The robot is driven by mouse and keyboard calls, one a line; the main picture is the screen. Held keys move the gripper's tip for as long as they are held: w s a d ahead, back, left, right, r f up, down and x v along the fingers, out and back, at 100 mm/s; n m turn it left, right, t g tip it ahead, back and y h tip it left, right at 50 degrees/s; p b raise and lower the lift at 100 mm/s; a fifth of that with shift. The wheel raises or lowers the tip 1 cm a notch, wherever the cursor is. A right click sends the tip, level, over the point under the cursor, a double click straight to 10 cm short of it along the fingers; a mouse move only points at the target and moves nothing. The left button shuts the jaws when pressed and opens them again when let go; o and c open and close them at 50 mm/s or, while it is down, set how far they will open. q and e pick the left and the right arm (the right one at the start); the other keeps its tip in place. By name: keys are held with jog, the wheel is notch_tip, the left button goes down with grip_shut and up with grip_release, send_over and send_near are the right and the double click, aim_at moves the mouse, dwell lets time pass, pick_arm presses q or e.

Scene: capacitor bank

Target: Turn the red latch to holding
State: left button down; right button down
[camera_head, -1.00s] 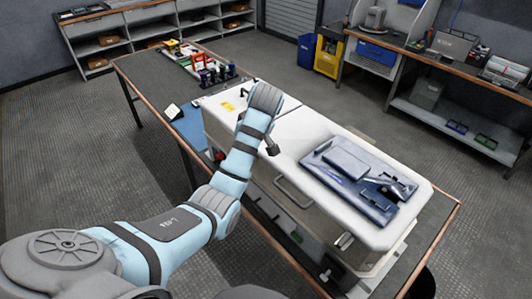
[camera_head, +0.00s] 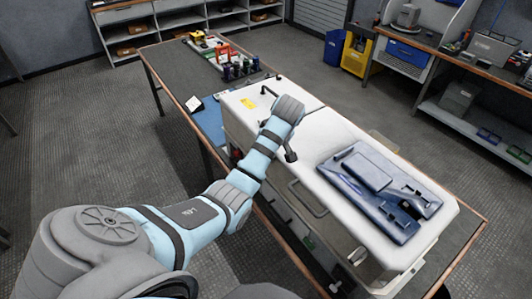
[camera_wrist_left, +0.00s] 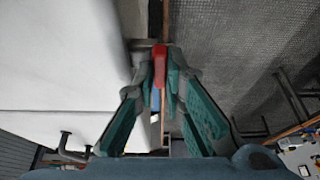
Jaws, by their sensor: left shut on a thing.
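The red latch (camera_wrist_left: 160,52) shows in the left wrist view at the edge of a white cabinet (camera_wrist_left: 60,55). My left gripper (camera_wrist_left: 160,68) has its green-padded fingers closed in on the latch from both sides. A narrow blue piece (camera_wrist_left: 155,100) shows between the fingers. In the head view the white cabinet (camera_head: 325,130) stands on a long table, and my left arm reaches over to its near side. The left fingers are hidden there behind the arm. A small red patch (camera_head: 236,154) shows on the cabinet's near side. My right gripper is out of view.
Colored parts (camera_head: 235,65) stand at the table's far end.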

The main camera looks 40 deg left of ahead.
pick_arm(q)
jog(key=shift+m, duration=0.3)
jog(key=m, duration=0.1)
jog(key=m+t, duration=0.1)
jog(key=m, duration=0.1)
jog(key=shift+s+a+m+t+h, duration=0.1)
jog(key=shift+m+t+h, duration=0.2)
jog(key=m, duration=0.2)
jog(key=m+t+h, duration=0.1)
jog(key=m, duration=0.1)
jog(key=shift+s+a+m, duration=0.15)
jog(key=shift+m, duration=0.15)
jog(key=m+h, duration=0.1)
jog(key=m, duration=0.1)
jog(key=m+h, duration=0.1)
jog(key=m, duration=0.1)
jog(key=shift+a+t, duration=0.15)
jog(key=shift+t, duration=0.15)
jog(key=shift+a+m+h, duration=0.15)
jog(key=shift+m+h, duration=0.65)
jog(key=shift+m, duration=1.3)
jog(key=shift+r, duration=0.1)
jog(key=c, duration=1.9)
grip_release()
jog(key=shift+c, duration=0.2)
jog(key=shift+s, duration=0.1)
